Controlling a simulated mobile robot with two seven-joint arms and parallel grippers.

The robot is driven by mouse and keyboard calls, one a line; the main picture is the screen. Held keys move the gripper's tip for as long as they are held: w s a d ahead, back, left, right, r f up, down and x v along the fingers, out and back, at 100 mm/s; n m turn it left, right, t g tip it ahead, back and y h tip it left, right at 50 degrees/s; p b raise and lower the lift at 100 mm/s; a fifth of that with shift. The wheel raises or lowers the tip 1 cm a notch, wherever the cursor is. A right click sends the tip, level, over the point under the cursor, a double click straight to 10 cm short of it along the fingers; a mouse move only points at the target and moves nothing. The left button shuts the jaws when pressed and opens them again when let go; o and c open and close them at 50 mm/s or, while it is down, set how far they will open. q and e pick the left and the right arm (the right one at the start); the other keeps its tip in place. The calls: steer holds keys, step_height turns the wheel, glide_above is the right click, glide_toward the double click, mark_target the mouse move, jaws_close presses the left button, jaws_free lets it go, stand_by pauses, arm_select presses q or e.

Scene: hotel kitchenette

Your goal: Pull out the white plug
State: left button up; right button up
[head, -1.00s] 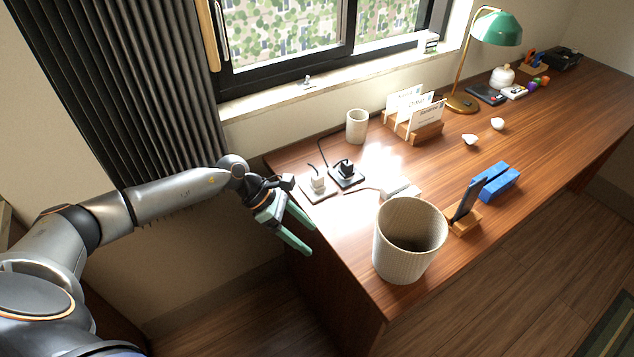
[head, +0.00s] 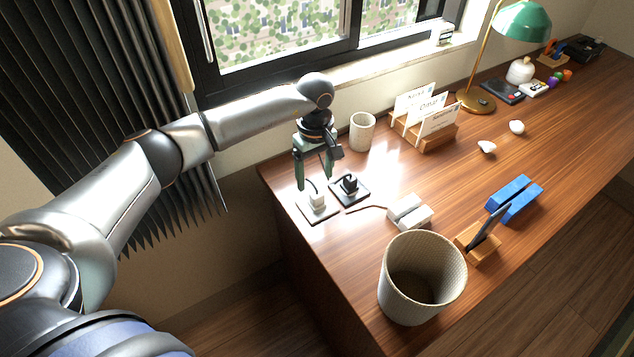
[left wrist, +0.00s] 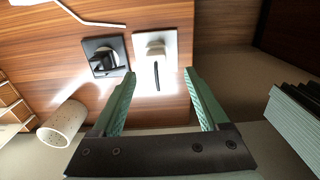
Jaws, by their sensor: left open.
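In the left wrist view, the white plug (left wrist: 156,50) lies just beyond and between the open fingertips (left wrist: 160,73), apart from both. A black plug (head: 349,183) in a black plate stands beside it; it also shows in the left wrist view (left wrist: 104,61). My right gripper is not in view.
A cup (head: 362,131) stands behind the sockets and a white block (head: 409,212) lies to their right. A bin (head: 421,280) stands at the front, near a phone stand (head: 478,243). A letter rack (head: 425,127) and a lamp stand further back.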

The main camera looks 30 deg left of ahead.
mark_target(317, 193)
arm_select(q)
steer(key=shift+w+r, duration=0.1)
steer(key=shift+w, duration=0.3)
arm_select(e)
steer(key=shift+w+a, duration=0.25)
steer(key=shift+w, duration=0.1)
arm_select(q)
steer(key=shift+s+d, duration=0.1)
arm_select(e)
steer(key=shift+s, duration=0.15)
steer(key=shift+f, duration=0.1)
arm_select(q)
step_height(317, 193, down, 8)
steer(key=b, duration=0.5)
steer(key=shift+b, duration=0.4)
steer(key=shift+f+b, duration=0.3)
steer(key=shift+f, duration=0.25)
steer(key=shift+r, duration=0.1)
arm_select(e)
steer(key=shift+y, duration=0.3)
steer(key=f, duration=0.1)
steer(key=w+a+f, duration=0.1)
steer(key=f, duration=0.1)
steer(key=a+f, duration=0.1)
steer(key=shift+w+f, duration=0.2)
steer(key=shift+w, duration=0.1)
